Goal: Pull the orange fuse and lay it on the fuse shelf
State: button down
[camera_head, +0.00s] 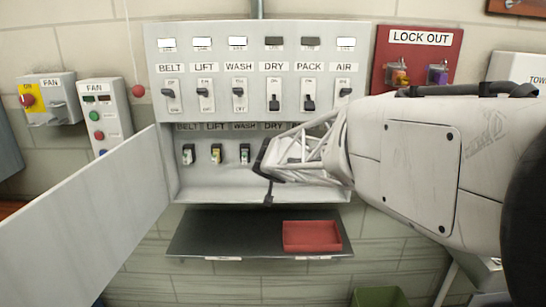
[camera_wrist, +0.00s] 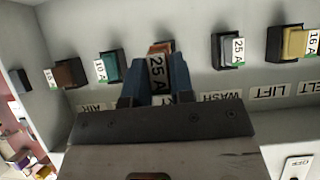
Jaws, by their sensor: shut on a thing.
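My gripper (camera_wrist: 155,88) is shut on a fuse with a white 25 A label (camera_wrist: 157,72) in the wrist view. Its orange-brown end (camera_wrist: 160,47) shows beyond the label, at the fuse row. I cannot tell whether it still sits in its holder. In the head view my gripper (camera_head: 268,165) is in front of the DRY position and hides that fuse. A dark shelf (camera_head: 215,236) is below the panel, with a red tray (camera_head: 312,236) on its right part and bare room on the left.
Beside the held fuse are a teal fuse (camera_wrist: 110,68), a brown fuse (camera_wrist: 70,74), a grey-blue fuse (camera_wrist: 229,50) and a yellow fuse (camera_wrist: 294,43). The open panel door (camera_head: 85,215) stands to the left. Switches (camera_head: 238,95) line the panel above.

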jog(key=shift+s, duration=1.1)
jog(key=s+a+f+n+g+y, duration=0.1)
jog(key=s+a+f+n+y, duration=0.3)
jog(key=f, duration=0.6)
jog(key=s+a+f+n+g+y, duration=0.2)
jog(key=s+a+f+n+y, duration=0.2)
jog(key=s+a+f, duration=0.5)
jog(key=shift+s+f+n, duration=0.5)
jog(key=shift+f, duration=0.05)
send_over(218, 244)
jog(key=shift+f, duration=0.7)
